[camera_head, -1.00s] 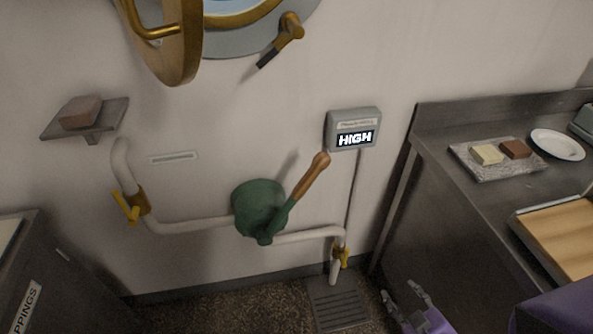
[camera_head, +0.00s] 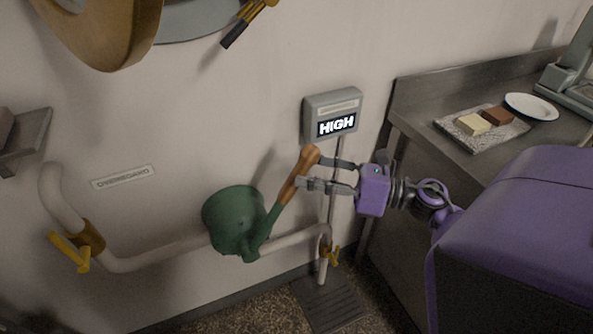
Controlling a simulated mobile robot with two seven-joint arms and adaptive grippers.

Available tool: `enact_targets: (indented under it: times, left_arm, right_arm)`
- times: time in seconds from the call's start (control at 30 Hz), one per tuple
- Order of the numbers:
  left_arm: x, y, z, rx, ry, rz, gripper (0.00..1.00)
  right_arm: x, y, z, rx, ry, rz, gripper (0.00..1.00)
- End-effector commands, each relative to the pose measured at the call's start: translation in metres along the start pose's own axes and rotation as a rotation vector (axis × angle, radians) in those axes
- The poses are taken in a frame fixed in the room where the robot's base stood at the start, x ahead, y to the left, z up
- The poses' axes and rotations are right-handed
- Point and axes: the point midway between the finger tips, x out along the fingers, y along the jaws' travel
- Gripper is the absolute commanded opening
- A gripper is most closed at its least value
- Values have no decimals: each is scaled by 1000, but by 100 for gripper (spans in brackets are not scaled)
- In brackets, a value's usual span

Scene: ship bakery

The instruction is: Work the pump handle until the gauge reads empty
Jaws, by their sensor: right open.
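The green pump (camera_head: 233,220) is on the wall pipe, and its pump handle (camera_head: 299,174) slants up to the right, ending in a brown wooden grip. The gauge (camera_head: 334,119) on the wall above it reads HIGH. My right gripper (camera_head: 311,174) comes in from the right and is open. Its two fingertips are at the wooden grip, one near the top and one lower; I cannot tell whether they touch it. My left gripper is not in view.
White pipes with yellow valves (camera_head: 74,251) run on both sides of the pump. A floor grate (camera_head: 331,302) lies below. A steel counter (camera_head: 420,122) at the right holds a tray (camera_head: 489,142) and a white plate (camera_head: 532,107). A brass-framed porthole cover (camera_head: 105,30) hangs at upper left.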

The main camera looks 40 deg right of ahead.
Motion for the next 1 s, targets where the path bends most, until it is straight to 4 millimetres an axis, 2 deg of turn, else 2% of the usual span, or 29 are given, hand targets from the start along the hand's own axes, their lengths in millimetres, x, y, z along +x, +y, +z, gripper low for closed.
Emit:
enact_targets:
  times: [0.03,0.2,0.57,0.9,1.0]
  left_arm:
    - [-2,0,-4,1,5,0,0]
    - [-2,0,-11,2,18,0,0]
    - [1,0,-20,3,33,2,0]
    - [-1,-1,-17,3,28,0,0]
    - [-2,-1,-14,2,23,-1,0]
  right_arm:
    - [9,1,2,-1,-2,2,43]
    - [27,0,1,1,-1,0,43]
    - [33,0,0,3,-1,-2,43]
    - [33,0,0,4,0,-1,0]
    - [33,0,0,3,0,-1,0]
